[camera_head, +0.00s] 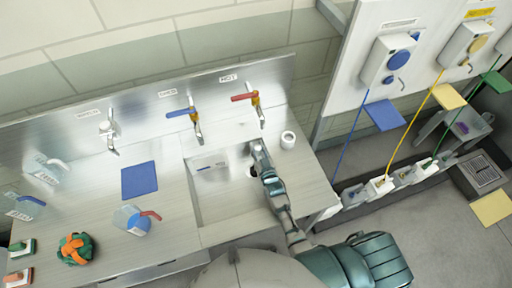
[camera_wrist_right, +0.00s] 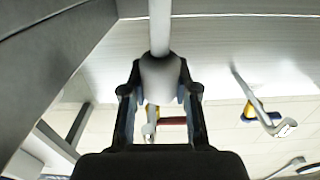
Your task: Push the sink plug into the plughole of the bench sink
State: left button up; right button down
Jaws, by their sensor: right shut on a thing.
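My right gripper (camera_wrist_right: 158,92) is shut on a pale, rounded piece, which I take to be the sink plug (camera_wrist_right: 160,72). A pale shaft runs from it to the top edge of the right wrist view. In the head view, my right gripper (camera_head: 258,152) reaches over the right part of the steel bench sink (camera_head: 218,203). The plug is too small or covered to make out there. I cannot tell whether the plug touches the plughole. My left gripper is out of view.
Taps with red (camera_head: 244,97) and blue (camera_head: 182,112) levers stand behind the sink. A white ring-shaped item (camera_head: 288,139) sits close to the right gripper. A blue cloth (camera_head: 139,180) and a jug (camera_head: 131,220) lie left of the basin. Wall dispensers hang at right.

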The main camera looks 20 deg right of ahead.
jog(key=shift+d+r, duration=0.1)
jog(key=shift+r, duration=0.45)
jog(key=shift+a, duration=0.2)
jog(key=shift+a+r+p, duration=0.1)
jog(key=shift+a+p, duration=0.15)
jog(key=shift+p, duration=0.1)
jog(key=shift+a, duration=0.25)
jog(key=shift+a+p, duration=0.1)
jog(key=shift+p, duration=0.2)
dwell(0.7)
jog(key=shift+f+b, duration=0.95)
jog(key=shift+f, duration=0.4)
